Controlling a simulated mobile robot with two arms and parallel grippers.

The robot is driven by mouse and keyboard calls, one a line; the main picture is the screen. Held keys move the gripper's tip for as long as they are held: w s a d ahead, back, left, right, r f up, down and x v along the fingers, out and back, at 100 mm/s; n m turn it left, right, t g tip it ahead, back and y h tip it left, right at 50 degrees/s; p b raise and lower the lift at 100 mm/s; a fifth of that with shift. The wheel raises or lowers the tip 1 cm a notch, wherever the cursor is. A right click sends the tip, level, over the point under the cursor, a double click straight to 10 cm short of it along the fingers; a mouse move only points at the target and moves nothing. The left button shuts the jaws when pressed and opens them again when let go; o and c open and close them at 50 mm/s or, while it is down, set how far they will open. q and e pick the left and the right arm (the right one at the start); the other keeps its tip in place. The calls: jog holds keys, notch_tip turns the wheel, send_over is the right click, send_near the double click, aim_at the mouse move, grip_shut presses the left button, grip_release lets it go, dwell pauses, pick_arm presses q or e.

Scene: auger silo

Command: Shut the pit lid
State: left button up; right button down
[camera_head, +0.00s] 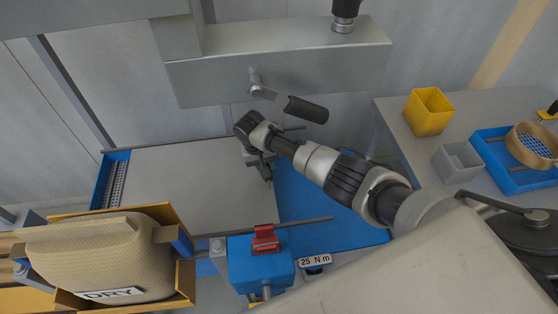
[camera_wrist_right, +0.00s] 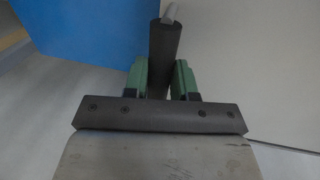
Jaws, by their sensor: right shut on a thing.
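The pit lid, a flat light grey panel (camera_head: 190,190), lies between two thin rails over a blue pit frame (camera_head: 113,180). A blue surface (camera_head: 310,210) shows to the right of the panel, and a grated strip shows at its left end. My right gripper (camera_head: 262,168) is at the panel's right edge. In the right wrist view my right gripper (camera_wrist_right: 160,80) has its green pads shut on a dark bar (camera_wrist_right: 165,50), with blue to the left and the light panel to the right. Whether the bar is fixed to the lid is hidden. My left gripper is not in view.
A tan sack (camera_head: 100,255) marked DRY sits in a tray at lower left. A blue box with a red clip (camera_head: 265,240) stands in front. A grey beam with a crank handle (camera_head: 305,108) is above. A side table holds a yellow bin (camera_head: 428,112) and a sieve (camera_head: 535,145).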

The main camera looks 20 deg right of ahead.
jog(key=w+a+b, duration=0.1)
jog(key=a, duration=0.2)
jog(key=w+a+b, duration=0.1)
jog(key=a+b, duration=0.1)
jog(key=a, duration=0.2)
jog(key=w+a+b, duration=0.1)
jog(key=a+b, duration=0.1)
jog(key=a, duration=0.2)
jog(key=shift+a, duration=0.2)
jog(key=shift+d, duration=0.1)
jog(key=c, duration=0.9)
grip_release()
jog(key=r, duration=0.3)
jog(key=a+r+p, duration=0.1)
jog(key=r, duration=0.3)
jog(key=a+r+p, duration=0.1)
jog(key=r, duration=0.2)
jog(key=shift+w+r, duration=0.25)
jog(key=shift+r, duration=0.1)
